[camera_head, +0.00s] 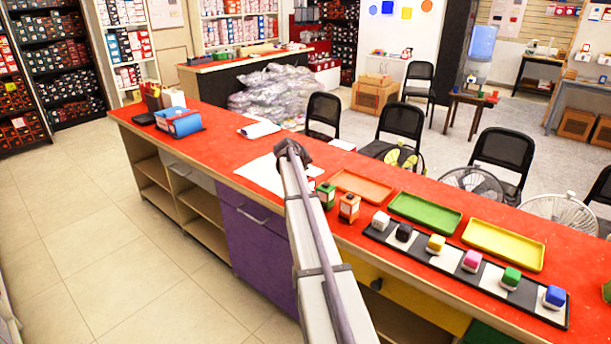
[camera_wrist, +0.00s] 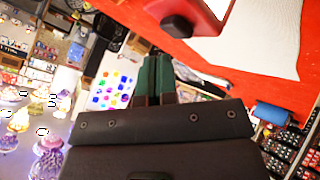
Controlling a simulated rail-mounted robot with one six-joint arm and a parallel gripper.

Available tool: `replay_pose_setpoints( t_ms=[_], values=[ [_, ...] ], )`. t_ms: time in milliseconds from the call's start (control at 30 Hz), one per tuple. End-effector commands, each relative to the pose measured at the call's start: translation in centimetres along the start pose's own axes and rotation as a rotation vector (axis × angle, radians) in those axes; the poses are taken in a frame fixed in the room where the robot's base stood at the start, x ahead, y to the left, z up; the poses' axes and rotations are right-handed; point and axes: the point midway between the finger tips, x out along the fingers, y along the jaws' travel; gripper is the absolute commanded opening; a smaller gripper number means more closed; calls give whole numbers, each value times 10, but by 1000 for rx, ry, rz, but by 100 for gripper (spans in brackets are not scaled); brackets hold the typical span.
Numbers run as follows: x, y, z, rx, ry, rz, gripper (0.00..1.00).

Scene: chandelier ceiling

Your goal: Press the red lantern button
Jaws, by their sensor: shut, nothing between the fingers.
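A red-framed thing with a pale panel, which looks like the red lantern (camera_wrist: 222,22), is cut off by the top edge of the wrist view. A short dark knob (camera_wrist: 177,27) shows at its lower left; I cannot tell whether it is the button. My gripper (camera_wrist: 154,58) has its dark green fingers together and empty, apart from the knob in the picture. In the head view my gripper end is over the red counter (camera_head: 225,151), by the white paper. My arm hides much of the spot where the red lantern may stand.
A green lantern (camera_head: 326,195) and an orange lantern (camera_head: 349,208) stand just right of my arm. Orange, green (camera_head: 425,212) and yellow (camera_head: 503,245) trays and a strip of coloured blocks lie further right. A blue box (camera_head: 178,123) sits at the left. White paper (camera_head: 258,174) lies flat.

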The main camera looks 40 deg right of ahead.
Motion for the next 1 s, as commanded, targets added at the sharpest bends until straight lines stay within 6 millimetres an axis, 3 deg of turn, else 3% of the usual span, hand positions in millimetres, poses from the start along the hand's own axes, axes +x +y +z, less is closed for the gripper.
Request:
replay_pose_setpoints(
  t_ms=[400, 833, 933, 1000],
  values=[
    [-40, 30, -30, 0, 0, 0, 0],
    [-40, 29, -29, 0, 0, 0, 0],
    [-42, 27, -20, 4, -45, -13, 0],
    [-55, 21, 9, 21, -112, -51, 0]
  ],
)
